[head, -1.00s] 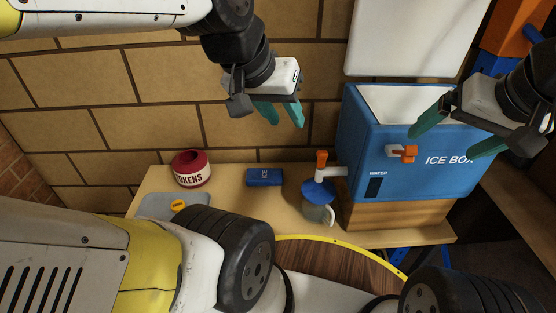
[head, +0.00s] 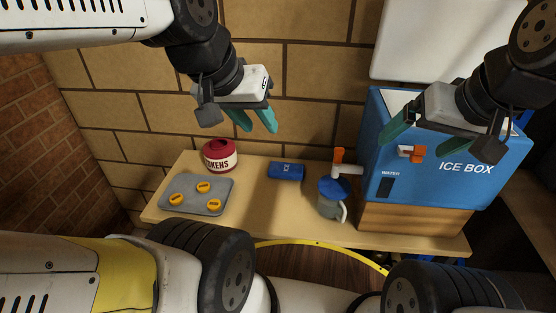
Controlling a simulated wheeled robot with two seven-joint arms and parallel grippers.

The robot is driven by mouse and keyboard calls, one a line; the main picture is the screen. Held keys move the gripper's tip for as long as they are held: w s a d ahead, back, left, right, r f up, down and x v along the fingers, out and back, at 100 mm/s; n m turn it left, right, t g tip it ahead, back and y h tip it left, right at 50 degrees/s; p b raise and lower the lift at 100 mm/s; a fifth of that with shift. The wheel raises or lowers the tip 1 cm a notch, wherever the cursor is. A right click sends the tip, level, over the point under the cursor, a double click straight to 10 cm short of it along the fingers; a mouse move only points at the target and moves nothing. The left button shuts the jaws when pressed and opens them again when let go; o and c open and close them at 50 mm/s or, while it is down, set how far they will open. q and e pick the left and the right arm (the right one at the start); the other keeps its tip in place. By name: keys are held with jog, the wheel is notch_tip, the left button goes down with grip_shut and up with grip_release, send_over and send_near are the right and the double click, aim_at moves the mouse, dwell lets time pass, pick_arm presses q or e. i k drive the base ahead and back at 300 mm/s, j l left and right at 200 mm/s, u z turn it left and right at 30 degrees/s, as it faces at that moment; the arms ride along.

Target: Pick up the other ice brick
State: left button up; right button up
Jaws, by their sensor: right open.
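One blue ice brick (head: 286,171) with a small white label lies flat on the wooden bench. No second brick shows. The blue ice box (head: 445,170) stands on a wooden block at the right, open on top; its inside is mostly hidden by my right arm. My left gripper (head: 260,130) hangs in the air above and left of the brick, in front of the wall, with its teal fingers apart and nothing between them. My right gripper (head: 430,148) is open and empty, in front of the ice box's upper part, fingers wide apart.
A red and white tokens pot (head: 220,156) and a grey tray (head: 213,184) with three yellow tokens are on the left. A white panel (head: 420,40) hangs behind the box.

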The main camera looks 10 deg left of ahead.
aim_at(277, 169)
jog(key=i+j+u, duration=0.1)
jog(key=u, duration=0.2)
jog(key=j+u, duration=0.3)
jog(key=i+u, duration=0.1)
jog(key=i, duration=0.1)
